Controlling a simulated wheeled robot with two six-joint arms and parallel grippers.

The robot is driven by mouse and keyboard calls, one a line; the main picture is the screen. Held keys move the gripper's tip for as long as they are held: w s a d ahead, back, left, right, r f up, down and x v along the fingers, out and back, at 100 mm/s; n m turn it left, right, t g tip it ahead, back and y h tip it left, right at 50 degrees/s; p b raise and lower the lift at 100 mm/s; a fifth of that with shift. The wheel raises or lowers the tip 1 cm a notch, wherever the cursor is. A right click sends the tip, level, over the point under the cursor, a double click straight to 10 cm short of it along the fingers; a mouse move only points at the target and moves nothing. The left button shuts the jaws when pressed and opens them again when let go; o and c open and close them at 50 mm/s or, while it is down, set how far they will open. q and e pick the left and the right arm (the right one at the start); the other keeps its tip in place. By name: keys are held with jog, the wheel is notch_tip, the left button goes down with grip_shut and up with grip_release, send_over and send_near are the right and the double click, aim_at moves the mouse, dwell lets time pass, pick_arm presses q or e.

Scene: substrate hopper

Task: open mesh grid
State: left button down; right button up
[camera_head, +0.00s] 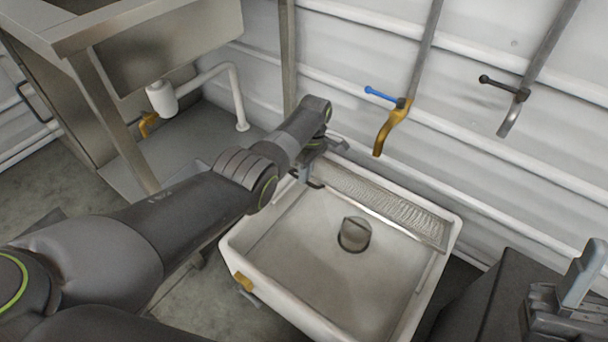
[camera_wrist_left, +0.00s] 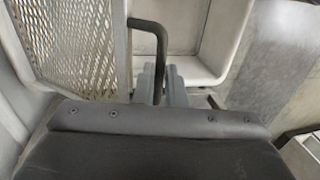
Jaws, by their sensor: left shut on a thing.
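The mesh grid (camera_head: 385,203) is a metal mesh panel in a frame along the back side of the white basin (camera_head: 240,258). It looks raised, and the basin floor is uncovered. In the left wrist view the mesh (camera_wrist_left: 80,45) is on the left, with a black bar handle (camera_wrist_left: 150,27) beside it. My left gripper (camera_head: 318,160) is at the grid's left end, its grey fingers (camera_wrist_left: 165,85) shut on the handle. The exact contact is partly hidden. My right gripper (camera_head: 575,290) is at the right edge, away from the grid; its jaw opening is unclear.
A round drain piece (camera_head: 355,234) sits on the basin floor. A blue-handled tap (camera_head: 393,120) and a black-handled tap (camera_head: 512,105) hang from the wall behind. A metal sink (camera_head: 165,45) stands at upper left. A dark box-like body is at lower right.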

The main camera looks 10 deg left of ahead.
pick_arm(q)
jog(key=shift+w+d+r, duration=0.15)
jog(key=shift+w, duration=0.25)
jog(key=c, duration=1.8)
grip_release()
jog(key=shift+c, duration=0.2)
jog(key=o, duration=0.4)
jog(key=shift+w+d+f, duration=0.1)
jog(key=shift+d+f, duration=0.05)
jog(key=shift+f, duration=0.1)
jog(key=shift+c, duration=0.2)
